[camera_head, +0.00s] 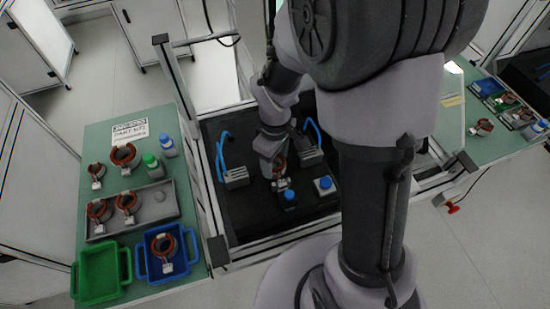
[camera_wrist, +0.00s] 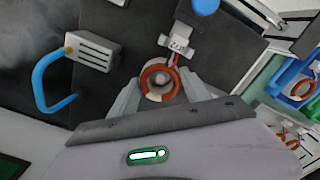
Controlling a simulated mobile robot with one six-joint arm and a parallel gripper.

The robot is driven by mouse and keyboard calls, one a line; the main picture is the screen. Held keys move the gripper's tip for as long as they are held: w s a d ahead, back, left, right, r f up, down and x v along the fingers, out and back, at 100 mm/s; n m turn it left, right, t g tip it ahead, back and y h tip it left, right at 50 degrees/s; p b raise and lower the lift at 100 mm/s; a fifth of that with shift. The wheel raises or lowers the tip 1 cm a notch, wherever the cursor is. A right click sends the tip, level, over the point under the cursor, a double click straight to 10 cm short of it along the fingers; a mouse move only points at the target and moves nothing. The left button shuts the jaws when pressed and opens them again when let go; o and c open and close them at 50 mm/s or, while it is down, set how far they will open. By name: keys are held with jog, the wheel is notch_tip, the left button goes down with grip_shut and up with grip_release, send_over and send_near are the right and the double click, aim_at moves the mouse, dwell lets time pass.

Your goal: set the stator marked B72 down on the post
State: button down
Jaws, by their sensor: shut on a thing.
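My gripper (camera_wrist: 160,92) is shut on a copper-red ring-shaped stator (camera_wrist: 159,73), with a finger on each side of it. A white connector tag (camera_wrist: 181,42) sticks out from the stator; its mark is too small to read surely. In the head view the stator (camera_head: 280,161) shows below my gripper (camera_head: 272,150), over the black work surface. A pale grey round shape shows inside the ring in the wrist view. I cannot tell whether it is the post, or whether the stator touches it.
Grey blocks with blue hoses (camera_head: 236,178) (camera_head: 311,155) flank the gripper. Blue-topped buttons (camera_head: 289,196) (camera_head: 325,184) stand in front. The green left table (camera_head: 100,147) bears other stators, a grey tray (camera_head: 166,212), a green bin (camera_head: 101,274) and a blue bin (camera_head: 145,266).

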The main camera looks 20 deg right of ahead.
jog(key=shift+c, duration=2.1)
grip_release()
notch_tip(320, 180, up, 18)
jog(key=p, duration=0.6)
jog(key=shift+f+p, duration=0.25)
jog(key=shift+p, duration=0.05)
